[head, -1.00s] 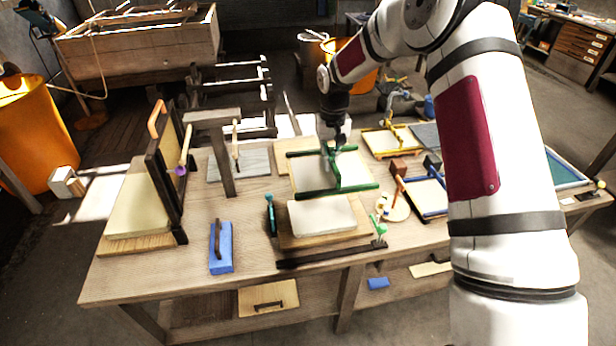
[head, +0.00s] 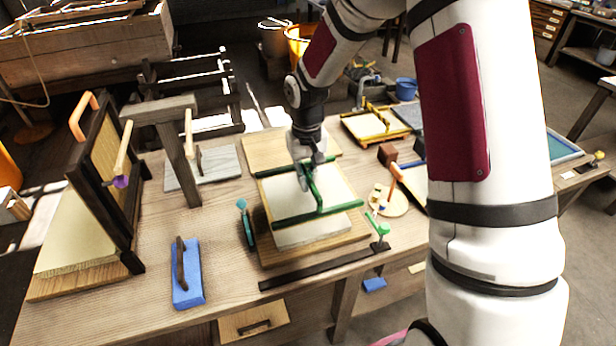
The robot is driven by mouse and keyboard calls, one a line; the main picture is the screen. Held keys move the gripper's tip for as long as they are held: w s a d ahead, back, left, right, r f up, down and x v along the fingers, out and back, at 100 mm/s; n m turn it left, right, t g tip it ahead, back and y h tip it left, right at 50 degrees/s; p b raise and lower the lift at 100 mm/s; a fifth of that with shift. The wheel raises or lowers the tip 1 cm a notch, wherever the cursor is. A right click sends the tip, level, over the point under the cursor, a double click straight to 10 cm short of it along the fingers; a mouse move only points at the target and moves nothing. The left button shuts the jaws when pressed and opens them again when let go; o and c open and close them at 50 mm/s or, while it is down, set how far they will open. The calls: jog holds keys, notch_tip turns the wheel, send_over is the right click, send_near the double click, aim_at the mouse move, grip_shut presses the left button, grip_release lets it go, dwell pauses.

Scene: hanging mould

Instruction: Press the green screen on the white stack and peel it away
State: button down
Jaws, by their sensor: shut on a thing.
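The green screen (head: 338,190) is a green-edged frame with a pale mesh and a green bar across its middle. It lies over the back of the white stack (head: 312,234); the stack's front edge shows below the frame's near rail. Whether the frame touches the stack all over is hard to tell. The stack sits on a wooden board (head: 268,250). My gripper (head: 306,184) reaches down from above and is shut on the green screen, at its middle bar. The fingertips are small and partly hidden by the frame.
A blue block with a dark handle (head: 187,272) and a teal-headed tool (head: 246,222) lie left of the board. A green clamp (head: 380,238) stands at its front right. A dark upright frame (head: 104,180) stands at left. A yellow frame (head: 375,124) lies behind.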

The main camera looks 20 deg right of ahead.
aim_at(308, 198)
jog(key=shift+s+f+b, duration=0.15)
jog(key=shift+f+b, duration=0.2)
jog(key=shift+f, duration=0.15)
jog(key=shift+f+b, duration=1.7)
jog(key=shift+f, duration=1.7)
jog(key=shift+s+f+b, duration=0.1)
jog(key=shift+f+b, duration=0.3)
jog(key=shift+f, duration=0.5)
jog(key=shift+r, duration=0.15)
jog(key=shift+r+p, duration=0.75)
jog(key=shift+r, duration=0.45)
jog(key=shift+r+p, duration=1.65)
jog(key=shift+r, duration=1.85)
